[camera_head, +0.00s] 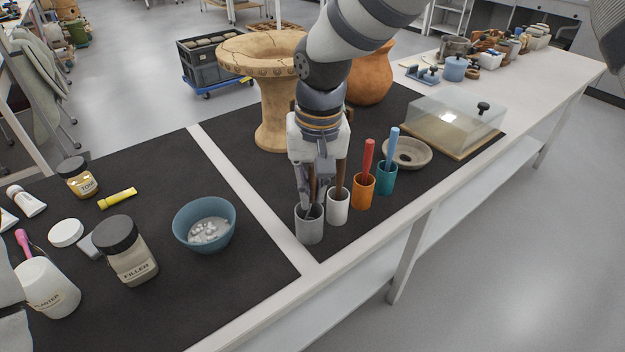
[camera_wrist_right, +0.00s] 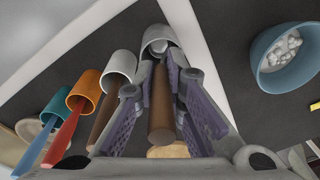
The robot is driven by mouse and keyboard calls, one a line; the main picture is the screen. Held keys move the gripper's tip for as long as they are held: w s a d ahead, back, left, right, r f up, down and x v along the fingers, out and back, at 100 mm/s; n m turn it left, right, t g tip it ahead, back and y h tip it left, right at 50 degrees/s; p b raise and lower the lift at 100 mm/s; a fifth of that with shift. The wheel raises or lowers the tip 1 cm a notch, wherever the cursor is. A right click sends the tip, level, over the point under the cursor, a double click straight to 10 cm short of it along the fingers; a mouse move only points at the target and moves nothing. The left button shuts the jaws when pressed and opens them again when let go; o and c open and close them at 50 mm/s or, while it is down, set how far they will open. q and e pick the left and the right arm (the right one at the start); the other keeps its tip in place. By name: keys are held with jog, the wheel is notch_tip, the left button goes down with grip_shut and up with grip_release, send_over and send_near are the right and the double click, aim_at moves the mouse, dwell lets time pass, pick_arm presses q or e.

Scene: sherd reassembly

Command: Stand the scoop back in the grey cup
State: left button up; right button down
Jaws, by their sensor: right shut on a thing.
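The grey cup (camera_head: 309,230) stands upright at the front of the dark mat, the leftmost in a row of cups. My right gripper (camera_head: 308,200) points down just above it. It is shut on the scoop's brown handle (camera_wrist_right: 162,105), which runs between the fingers in the right wrist view. The scoop's lower end is at the mouth of the grey cup (camera_wrist_right: 153,36) and appears to be inside it. Whether it touches the bottom is hidden. The fingers (camera_wrist_right: 155,85) sit close above the rim. My left gripper is not in view.
A white cup (camera_head: 338,211) with a brown-handled tool stands close beside the grey cup. Beyond are an orange cup (camera_head: 361,193) with a red handle and a teal cup (camera_head: 387,182) with a blue handle. A blue bowl (camera_head: 190,238) is left; a large pedestal vessel (camera_head: 268,100) stands behind.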

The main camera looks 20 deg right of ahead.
jog(key=c, duration=1.6)
grip_release()
jog(key=r, duration=1.2)
jog(key=shift+s+d, duration=0.2)
jog(key=shift+s, duration=0.2)
